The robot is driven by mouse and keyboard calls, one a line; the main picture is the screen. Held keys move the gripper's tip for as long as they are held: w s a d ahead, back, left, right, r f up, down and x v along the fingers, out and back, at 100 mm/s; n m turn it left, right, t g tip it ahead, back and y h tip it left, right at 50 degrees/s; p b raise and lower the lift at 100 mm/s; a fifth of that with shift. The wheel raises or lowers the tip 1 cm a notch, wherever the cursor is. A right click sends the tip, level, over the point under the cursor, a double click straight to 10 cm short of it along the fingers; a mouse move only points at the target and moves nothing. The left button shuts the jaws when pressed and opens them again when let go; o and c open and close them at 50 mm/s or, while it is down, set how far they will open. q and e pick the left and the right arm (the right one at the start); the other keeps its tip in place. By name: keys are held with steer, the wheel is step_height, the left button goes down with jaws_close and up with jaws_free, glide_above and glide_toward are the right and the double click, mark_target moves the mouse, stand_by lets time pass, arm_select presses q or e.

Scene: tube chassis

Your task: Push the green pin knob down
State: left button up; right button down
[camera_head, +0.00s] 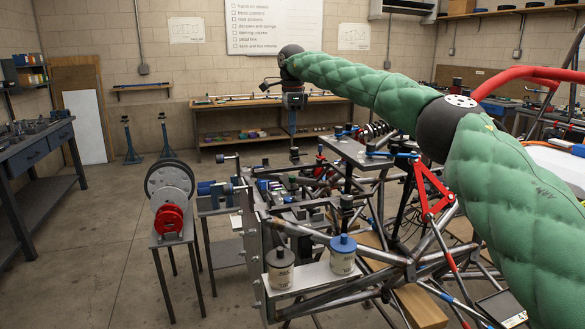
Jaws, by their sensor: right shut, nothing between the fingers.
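My right arm comes in from the right in a green padded sleeve and bends down at a dark wrist. My right gripper (294,154) points down, shut and empty, above the back part of the tube chassis (425,262). Small knobs and fittings crowd the chassis below and in front of it. A small dark greenish knob (347,202) stands near the chassis middle, to the right of and lower in the picture than the gripper. I cannot tell for sure whether it is the green pin knob. The gripper appears clear of the parts below. My left gripper is out of view.
Two white canisters, one with a dark cap (280,269) and one with a blue cap (342,256), stand on the chassis front. A red bracket (430,190) rises at the right. A stand with a red reel (169,220) is at left. Open floor lies beyond it.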

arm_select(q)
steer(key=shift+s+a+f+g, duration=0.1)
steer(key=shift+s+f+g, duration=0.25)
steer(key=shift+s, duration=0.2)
arm_select(e)
steer(key=shift+s+d+n, duration=0.1)
steer(key=shift+s+n, duration=0.05)
steer(key=shift+n, duration=0.65)
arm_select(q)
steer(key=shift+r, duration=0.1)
arm_select(e)
steer(key=shift+f, duration=0.1)
steer(key=p, duration=0.2)
glide_toward(293, 176)
step_height(293, 176, down, 5)
steer(key=shift+f, duration=0.7)
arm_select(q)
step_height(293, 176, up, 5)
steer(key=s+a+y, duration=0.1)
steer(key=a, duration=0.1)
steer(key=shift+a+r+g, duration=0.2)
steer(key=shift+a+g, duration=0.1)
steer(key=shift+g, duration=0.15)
arm_select(e)
steer(key=shift+f, duration=0.25)
